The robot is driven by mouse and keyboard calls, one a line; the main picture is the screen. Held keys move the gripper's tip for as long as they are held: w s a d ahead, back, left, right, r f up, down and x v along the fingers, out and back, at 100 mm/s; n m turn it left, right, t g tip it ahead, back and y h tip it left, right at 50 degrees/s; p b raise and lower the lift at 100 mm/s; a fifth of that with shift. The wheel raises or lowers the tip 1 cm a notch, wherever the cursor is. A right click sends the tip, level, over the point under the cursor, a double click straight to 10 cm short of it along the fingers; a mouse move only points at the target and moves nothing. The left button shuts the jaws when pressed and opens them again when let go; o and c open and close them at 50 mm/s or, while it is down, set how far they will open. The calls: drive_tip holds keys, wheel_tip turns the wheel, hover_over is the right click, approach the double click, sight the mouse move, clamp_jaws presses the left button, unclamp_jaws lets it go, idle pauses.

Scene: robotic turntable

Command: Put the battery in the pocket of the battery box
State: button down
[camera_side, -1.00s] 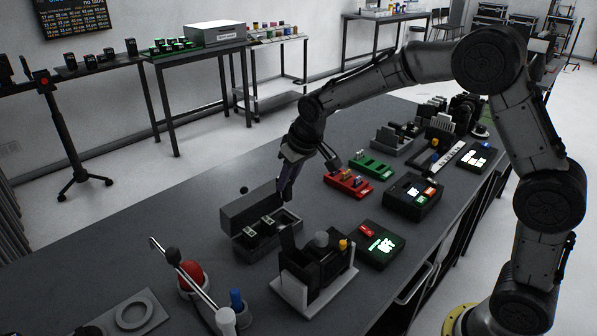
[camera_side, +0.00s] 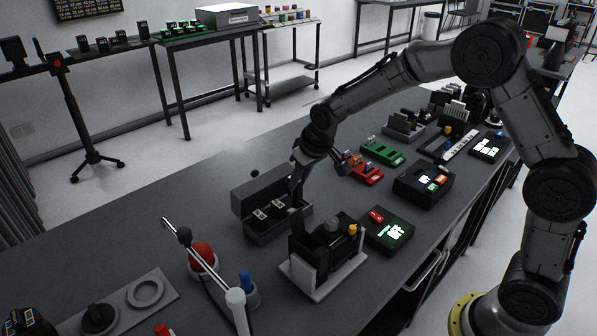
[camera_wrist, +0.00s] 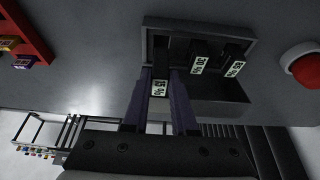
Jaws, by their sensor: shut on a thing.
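The battery box (camera_side: 266,235) is a dark grey open box with a raised back wall, on the table left of the middle in the side view. It shows at the top middle of the wrist view (camera_wrist: 147,30). Two black batteries with pale labels (camera_wrist: 200,63) (camera_wrist: 232,67) stand in its pockets. My gripper (camera_side: 297,205) is at the box's right end in the side view. In the wrist view, its fingers (camera_wrist: 160,92) are shut on a third labelled battery (camera_wrist: 159,88), in line with the left pocket. How deep this battery sits is hard to tell.
A black device on a white stand (camera_side: 318,285) stands close in front of the box. A red ball (camera_side: 203,256) and a lever (camera_side: 205,280) are to the left. A red tray (camera_side: 362,172) and a device with a lit green screen (camera_side: 390,233) lie to the right.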

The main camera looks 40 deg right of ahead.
sight(300, 191)
drive_tip(key=shift+f, duration=0.55)
drive_tip(key=shift+f, duration=1.65)
idle(1.1)
drive_tip(key=c, duration=0.6)
unclamp_jaws()
drive_tip(key=shift+c, duration=0.2)
drive_tip(key=v, duration=1.4)
